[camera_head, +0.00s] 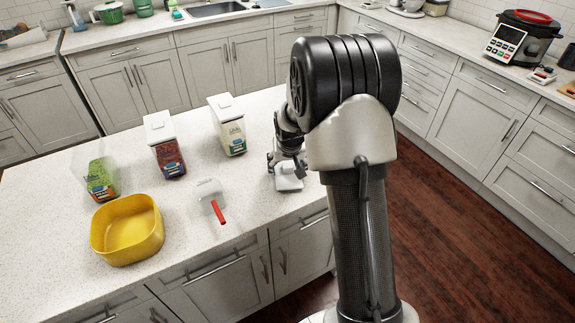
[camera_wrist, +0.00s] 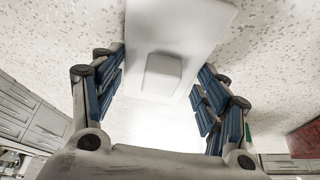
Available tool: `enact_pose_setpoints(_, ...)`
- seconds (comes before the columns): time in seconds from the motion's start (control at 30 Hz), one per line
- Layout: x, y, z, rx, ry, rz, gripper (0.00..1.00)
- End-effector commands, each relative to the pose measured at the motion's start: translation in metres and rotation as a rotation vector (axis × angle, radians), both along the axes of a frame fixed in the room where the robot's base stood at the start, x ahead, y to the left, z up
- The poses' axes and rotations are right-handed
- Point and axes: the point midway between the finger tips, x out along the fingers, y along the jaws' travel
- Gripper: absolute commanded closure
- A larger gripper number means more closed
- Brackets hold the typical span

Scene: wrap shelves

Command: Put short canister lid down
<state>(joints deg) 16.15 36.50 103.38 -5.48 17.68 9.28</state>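A white rectangular lid (camera_head: 289,183) with a raised knob lies at the counter's right edge, just below my gripper (camera_head: 287,160). In the wrist view the lid (camera_wrist: 190,22) is between and beyond the two blue-padded fingers of my gripper (camera_wrist: 160,88). The fingers are wide apart, with clear gaps to the knob on both sides, so the gripper is open. Whether the lid's underside lies fully flat is hard to see. A short clear canister (camera_head: 101,180) with green contents stands at the left of the counter with no lid visible on it.
On the island counter (camera_head: 60,230) stand a yellow bowl (camera_head: 127,230), a lidded canister with dark red contents (camera_head: 165,145) and a lidded canister with pale contents (camera_head: 228,125). A scoop with a red handle (camera_head: 218,211) lies between bowl and gripper.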

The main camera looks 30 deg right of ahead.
Motion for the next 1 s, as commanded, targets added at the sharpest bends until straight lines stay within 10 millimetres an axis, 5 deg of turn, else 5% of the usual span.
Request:
enact_pose_setpoints(0.3,0.000,0.000,0.000,0.000,0.001,0.000,0.12)
enact_pose_setpoints(0.67,0.000,0.000,0.002,0.000,0.001,0.000,0.12)
enact_pose_setpoints(1.0,-0.019,0.007,0.057,-0.001,-0.003,0.000,0.12)
